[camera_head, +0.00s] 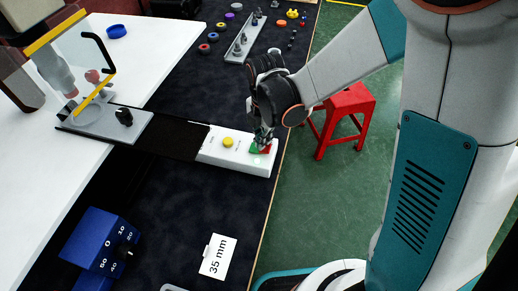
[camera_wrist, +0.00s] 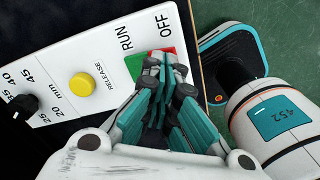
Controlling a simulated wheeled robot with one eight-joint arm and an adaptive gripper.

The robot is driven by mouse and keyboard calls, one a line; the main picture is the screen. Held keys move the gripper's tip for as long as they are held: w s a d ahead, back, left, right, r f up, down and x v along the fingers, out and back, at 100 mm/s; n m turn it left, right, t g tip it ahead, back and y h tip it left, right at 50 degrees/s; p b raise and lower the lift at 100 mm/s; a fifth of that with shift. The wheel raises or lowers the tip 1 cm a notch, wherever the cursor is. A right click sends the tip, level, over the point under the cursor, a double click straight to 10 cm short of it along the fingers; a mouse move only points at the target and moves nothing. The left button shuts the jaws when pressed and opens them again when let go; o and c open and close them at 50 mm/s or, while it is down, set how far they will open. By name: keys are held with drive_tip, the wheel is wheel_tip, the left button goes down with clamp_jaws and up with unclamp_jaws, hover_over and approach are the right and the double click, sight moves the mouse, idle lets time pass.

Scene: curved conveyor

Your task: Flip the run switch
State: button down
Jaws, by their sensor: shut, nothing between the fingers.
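The white control panel (camera_head: 210,151) lies on the dark mat and shows a yellow button and a green and red switch. In the wrist view the panel (camera_wrist: 60,62) carries the words RUN, OFF and RELEASE. The run switch (camera_wrist: 134,66) has a green part beside RUN and a red part beside OFF. My gripper (camera_wrist: 163,58) is shut and empty, with its fingertips over the switch and hiding part of it. In the head view my gripper (camera_head: 263,143) points down at the panel's right end, by the green patch (camera_head: 256,149). I cannot tell whether the fingertips touch the switch.
The yellow release button (camera_wrist: 82,85) and a black knob (camera_wrist: 22,107) sit on the panel left of the switch. A clear-guarded machine (camera_head: 90,75) stands behind at left. A blue box (camera_head: 97,240) and a 35 mm card (camera_head: 218,256) lie nearer. A red stool (camera_head: 345,118) stands at right.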

drive_tip(key=shift+f+b, duration=0.7)
drive_tip(key=shift+f, duration=0.25)
idle(0.5)
drive_tip(key=shift+r+p, duration=2.55)
drive_tip(key=shift+r, duration=1)
